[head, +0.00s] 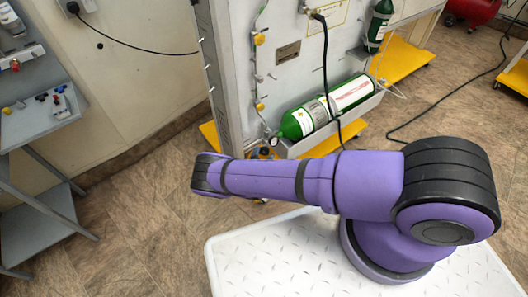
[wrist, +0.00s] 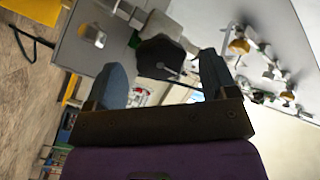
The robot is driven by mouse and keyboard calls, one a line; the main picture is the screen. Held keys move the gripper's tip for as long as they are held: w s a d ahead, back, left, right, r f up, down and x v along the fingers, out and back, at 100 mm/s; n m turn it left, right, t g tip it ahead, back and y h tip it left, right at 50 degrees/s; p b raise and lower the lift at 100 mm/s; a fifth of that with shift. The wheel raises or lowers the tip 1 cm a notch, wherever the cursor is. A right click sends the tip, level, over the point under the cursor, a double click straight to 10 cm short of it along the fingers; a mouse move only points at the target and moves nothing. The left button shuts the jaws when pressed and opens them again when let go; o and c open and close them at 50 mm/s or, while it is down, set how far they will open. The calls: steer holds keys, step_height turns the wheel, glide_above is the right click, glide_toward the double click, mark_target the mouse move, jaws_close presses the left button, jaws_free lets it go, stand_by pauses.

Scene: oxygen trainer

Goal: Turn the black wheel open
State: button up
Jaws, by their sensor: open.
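The black wheel (wrist: 160,56) shows in the wrist view, dark and many-sided, on a fitting mounted to the grey panel. My gripper (wrist: 163,76) is open, with its two blue-grey fingers apart. The wheel appears between and beyond the fingertips. I cannot tell whether either finger touches it. Nothing is held. In the head view I cannot make out the wheel or my gripper; my purple arm crosses the lower middle of the picture.
A yellow knob (wrist: 238,47) and several smaller fittings sit right of the fingers. The head view shows the grey panel (head: 285,80), a green cylinder (head: 302,122) in its tray, a black hose (head: 325,65), and a grey stand (head: 40,115) at left. Brown floor lies clear between.

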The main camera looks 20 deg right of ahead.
steer(key=shift+x, duration=1.45)
steer(key=c, duration=0.9)
